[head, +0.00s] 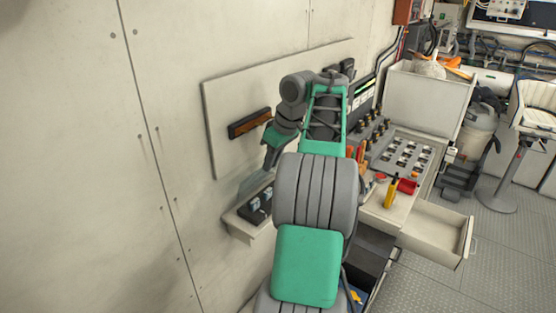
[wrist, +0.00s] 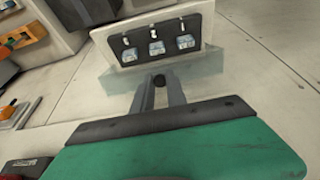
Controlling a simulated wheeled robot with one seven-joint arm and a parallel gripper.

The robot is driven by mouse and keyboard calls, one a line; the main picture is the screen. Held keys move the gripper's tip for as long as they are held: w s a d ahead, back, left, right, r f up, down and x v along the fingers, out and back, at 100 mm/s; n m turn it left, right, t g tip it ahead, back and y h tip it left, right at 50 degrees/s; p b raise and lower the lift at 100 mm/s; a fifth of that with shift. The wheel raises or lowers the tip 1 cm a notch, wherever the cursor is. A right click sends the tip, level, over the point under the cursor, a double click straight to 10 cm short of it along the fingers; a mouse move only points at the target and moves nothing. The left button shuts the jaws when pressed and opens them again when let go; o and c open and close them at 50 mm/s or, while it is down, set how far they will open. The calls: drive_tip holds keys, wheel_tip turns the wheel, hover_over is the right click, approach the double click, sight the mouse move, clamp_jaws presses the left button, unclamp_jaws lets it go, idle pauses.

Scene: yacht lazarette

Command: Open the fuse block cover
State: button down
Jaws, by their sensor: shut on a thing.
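The fuse block is a dark block with pale blue fuses (head: 257,207) on a small ledge at the wall in the head view. The wrist view shows its dark face (wrist: 140,38) with several fuses bare. The clear, pale cover (wrist: 203,72) spreads from the block's near edge in the wrist view. In the head view the cover (head: 250,183) stands tilted up beside the block, off the fuses. My gripper (wrist: 160,82) is shut on the cover, its fingers close together over the sheet. The exact contact is hard to see in the head view.
A wall board (head: 222,115) with a brown-and-black strip is behind my arm. A workbench with switches (head: 405,153), a yellow-handled tool (head: 391,193) and an open drawer (head: 440,235) lies to the right. Bare wall is on the left.

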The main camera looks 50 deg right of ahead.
drive_tip(key=shift+w, duration=0.2)
idle(0.4)
drive_tip(key=c, duration=1.3)
unclamp_jaws()
drive_tip(key=shift+c, duration=0.2)
drive_tip(key=shift+r, duration=0.1)
drive_tip(key=shift+s+r, duration=0.2)
drive_tip(key=shift+r, duration=0.25)
drive_tip(key=s+d+b, duration=0.1)
drive_tip(key=s, duration=1.1)
